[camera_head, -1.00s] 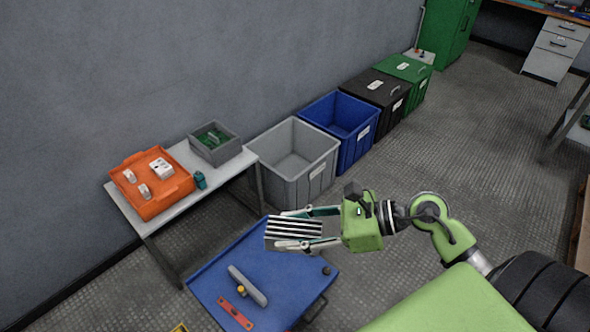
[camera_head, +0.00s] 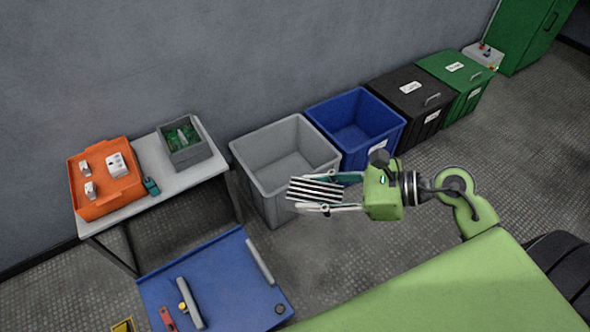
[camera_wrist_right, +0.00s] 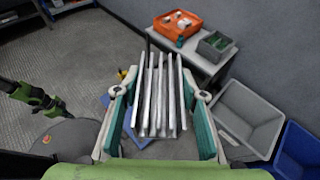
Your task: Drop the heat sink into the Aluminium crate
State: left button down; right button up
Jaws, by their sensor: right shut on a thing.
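The heat sink (camera_head: 314,190), silver with dark gaps between its fins, is held between the fingers of my right gripper (camera_head: 328,193). It also shows in the right wrist view (camera_wrist_right: 160,95), fins running lengthwise between the two teal-padded fingers. In the head view it overlaps the front right part of the open grey crate (camera_head: 262,178); its height above the rim is hard to tell. I cannot read a label on this crate, so I cannot tell whether it is the Aluminium one. My left gripper is not in the head view; a green arm of mine shows at the left of the wrist view.
An open blue crate (camera_head: 398,132) stands right of the grey one, then lidded black (camera_head: 408,92) and green (camera_head: 455,68) crates. A white table (camera_head: 160,180) carries an orange tray (camera_head: 100,205) and a small grey bin (camera_head: 190,155). A blue work surface (camera_head: 225,275) holds tools in front.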

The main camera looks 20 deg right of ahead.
aim_at(285, 171)
jog(key=i+l, duration=0.15)
jog(key=l, duration=0.3)
jog(key=i+l+u, duration=0.15)
jog(key=l, duration=0.25)
jog(key=i+l, duration=0.1)
jog(key=l, duration=0.35)
jog(key=i+l+u, duration=0.1)
jog(key=l, duration=0.35)
jog(key=i+l, duration=0.1)
jog(key=l, duration=0.35)
jog(key=i+l+u, duration=0.1)
jog(key=i+l, duration=0.15)
jog(key=l, duration=0.15)
